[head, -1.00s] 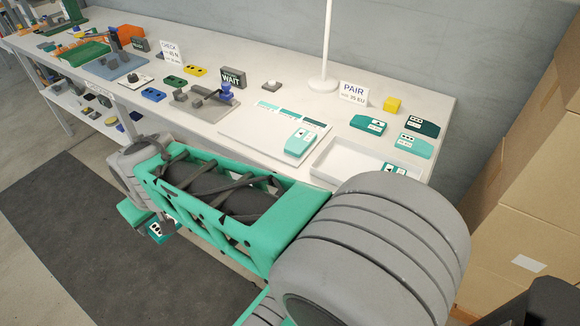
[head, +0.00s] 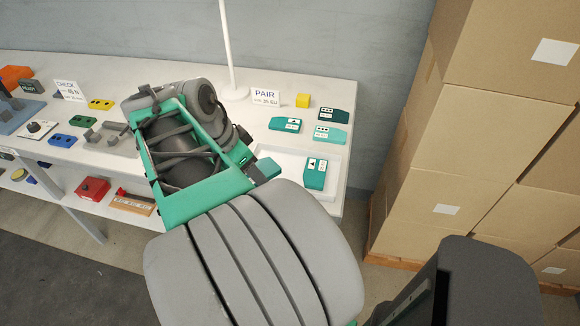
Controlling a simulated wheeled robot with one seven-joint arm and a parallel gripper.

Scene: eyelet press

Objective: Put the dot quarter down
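My arm reaches over the bench, and its green and grey links cover the middle of the head view. My gripper's fingers are hidden behind them, so I cannot see what they hold. The dot quarter cannot be made out in a grip. A teal quarter (head: 315,175) with a label lies in the white tray (head: 338,184) to the right of my arm. A teal quarter (head: 285,125), a dark green quarter (head: 332,115) and a light teal quarter (head: 330,134) lie behind the tray. The PAIR sign (head: 265,96) stands beside them.
Coloured blocks and the CHECK sign (head: 69,90) are at left. A red box (head: 92,189) is on the lower shelf. Cardboard boxes (head: 455,120) stack closely at right.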

